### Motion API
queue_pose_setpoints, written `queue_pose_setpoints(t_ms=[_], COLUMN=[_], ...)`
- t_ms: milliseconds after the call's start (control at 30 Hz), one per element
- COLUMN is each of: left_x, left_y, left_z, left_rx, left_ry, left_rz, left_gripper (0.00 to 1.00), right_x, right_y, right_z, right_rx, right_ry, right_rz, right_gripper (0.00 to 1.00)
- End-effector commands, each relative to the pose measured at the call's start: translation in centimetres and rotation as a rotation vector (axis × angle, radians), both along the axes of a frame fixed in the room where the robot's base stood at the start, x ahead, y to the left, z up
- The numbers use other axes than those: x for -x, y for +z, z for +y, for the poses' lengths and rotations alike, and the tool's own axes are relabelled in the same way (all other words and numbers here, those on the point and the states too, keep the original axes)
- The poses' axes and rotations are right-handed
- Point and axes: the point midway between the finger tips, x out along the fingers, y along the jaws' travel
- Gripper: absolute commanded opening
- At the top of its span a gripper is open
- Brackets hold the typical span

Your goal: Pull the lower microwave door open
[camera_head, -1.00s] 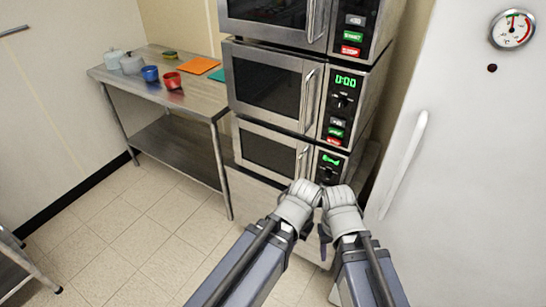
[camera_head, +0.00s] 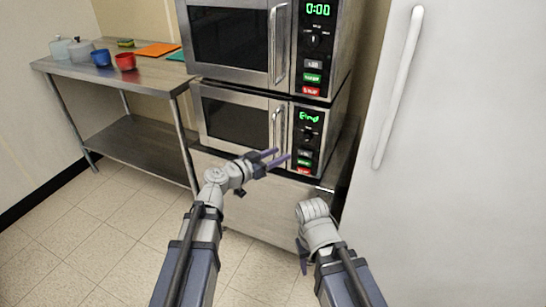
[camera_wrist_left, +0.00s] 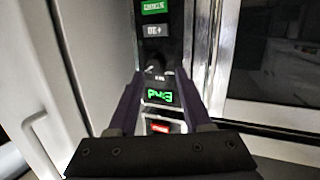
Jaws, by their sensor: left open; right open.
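The lower microwave (camera_head: 213,146) stands at the bottom of the stack, with its door closed. Its dark window (camera_head: 233,122) is left of an upright silver handle (camera_head: 277,128). Its panel shows a green End display (camera_head: 309,116). My left gripper (camera_head: 284,156) is open and empty, its purple fingers in front of the lower handle and panel. In the left wrist view, which looks upside down, the open fingers (camera_wrist_left: 160,88) frame the panel, and the silver handle (camera_wrist_left: 218,55) is just right of them. My right gripper (camera_head: 303,258) is low in front of the cabinet, its fingers mostly hidden.
Another microwave (camera_head: 230,40) sits directly above. A white fridge (camera_head: 455,150) with a long handle (camera_head: 398,90) stands close on the right. A steel table (camera_head: 140,77) with pots, cups and boards is at the left. Tiled floor is clear in front.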

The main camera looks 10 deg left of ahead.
Motion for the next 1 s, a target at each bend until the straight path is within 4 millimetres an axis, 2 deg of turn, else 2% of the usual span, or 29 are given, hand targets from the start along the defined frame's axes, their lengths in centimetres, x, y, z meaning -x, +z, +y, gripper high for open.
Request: queue_pose_setpoints(t_ms=[33, 100, 200, 300, 633, 1000], left_x=[-1.0, -1.9, -2.6, -2.9, -3.9, -8.6], left_y=[-1.1, -0.8, -0.4, -0.2, 0.0, 0.0], left_z=[1.7, 3.6, 5.3, 6.0, 5.5, 3.0], left_rx=[0.017, 0.032, 0.044, 0.047, 0.047, 0.047], left_ry=[0.048, 0.103, 0.152, 0.177, 0.176, 0.175], left_rz=[-0.046, -0.098, -0.140, -0.158, -0.160, -0.159], left_gripper=[0.50, 0.50, 0.50, 0.50, 0.50, 0.50], right_x=[0.0, 0.0, 0.0, 0.0, 0.0, 0.0], right_y=[-2.1, -2.9, -3.5, -3.6, -3.5, -3.5], right_z=[0.0, 0.0, 0.0, 0.0, 0.0, 0.0], right_rx=[0.000, 0.000, 0.000, 0.000, 0.000, 0.000], right_ry=[0.000, 0.000, 0.000, 0.000, 0.000, 0.000], right_rz=[0.000, 0.000, 0.000, 0.000, 0.000, 0.000], right_gripper=[0.50, 0.50, 0.50, 0.50, 0.50, 0.50])
